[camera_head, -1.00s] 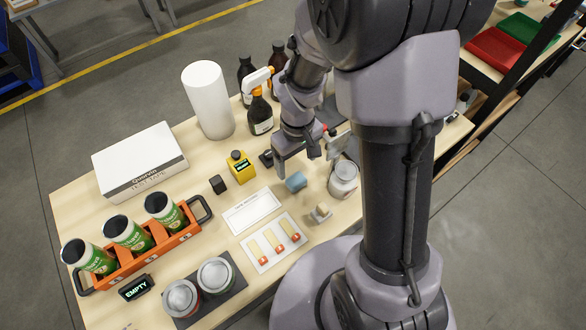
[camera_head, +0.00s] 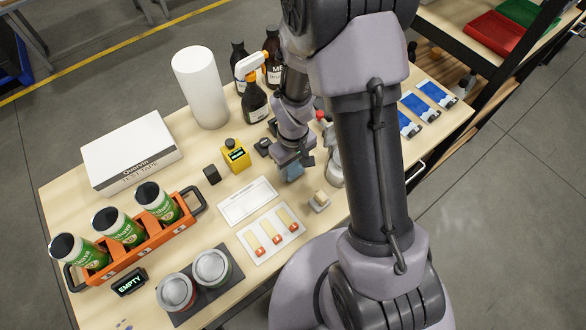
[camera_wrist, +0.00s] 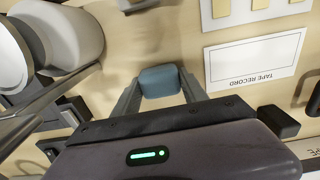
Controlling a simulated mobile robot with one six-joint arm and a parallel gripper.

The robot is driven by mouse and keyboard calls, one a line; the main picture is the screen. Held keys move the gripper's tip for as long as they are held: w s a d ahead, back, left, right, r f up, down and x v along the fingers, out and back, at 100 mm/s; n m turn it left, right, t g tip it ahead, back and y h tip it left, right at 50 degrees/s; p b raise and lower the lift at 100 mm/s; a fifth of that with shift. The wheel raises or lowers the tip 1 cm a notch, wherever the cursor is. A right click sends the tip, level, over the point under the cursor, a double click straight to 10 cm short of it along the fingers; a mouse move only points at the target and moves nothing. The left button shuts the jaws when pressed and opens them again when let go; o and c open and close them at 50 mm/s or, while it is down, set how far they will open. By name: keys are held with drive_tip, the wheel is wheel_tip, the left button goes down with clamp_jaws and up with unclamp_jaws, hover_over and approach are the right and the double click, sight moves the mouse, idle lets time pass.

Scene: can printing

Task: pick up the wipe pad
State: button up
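The wipe pad looks like a small blue-grey block (camera_wrist: 160,82). In the head view a bit of the pad (camera_head: 293,173) shows on the table under my gripper (camera_head: 290,160), which hides most of it. In the wrist view the two fingers of my gripper (camera_wrist: 160,88) reach down on either side of the pad, one left and one right, and stand apart with the pad between them. I cannot tell whether the fingertips touch its sides.
A small stamp-like block (camera_head: 319,201), a tape record card (camera_head: 247,201) and a tray of tape strips (camera_head: 270,233) lie nearby. Bottles and a white roll (camera_head: 201,88) stand behind.

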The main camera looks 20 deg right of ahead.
sight(291, 168)
drive_tip(key=c, duration=0.3)
drive_tip(key=shift+c, duration=0.2)
drive_tip(key=shift+r, duration=0.1)
drive_tip(key=shift+r, duration=0.25)
drive_tip(key=r, duration=0.1)
drive_tip(key=r+p, duration=0.1)
drive_tip(key=r, duration=0.1)
drive_tip(key=shift+a+r, duration=0.1)
drive_tip(key=shift+a, duration=0.2)
drive_tip(key=a, duration=0.5)
drive_tip(key=a+p, duration=0.1)
drive_tip(key=a, duration=0.4)
drive_tip(key=s+a+r, duration=0.1)
drive_tip(key=a, duration=0.4)
drive_tip(key=shift+a, duration=0.2)
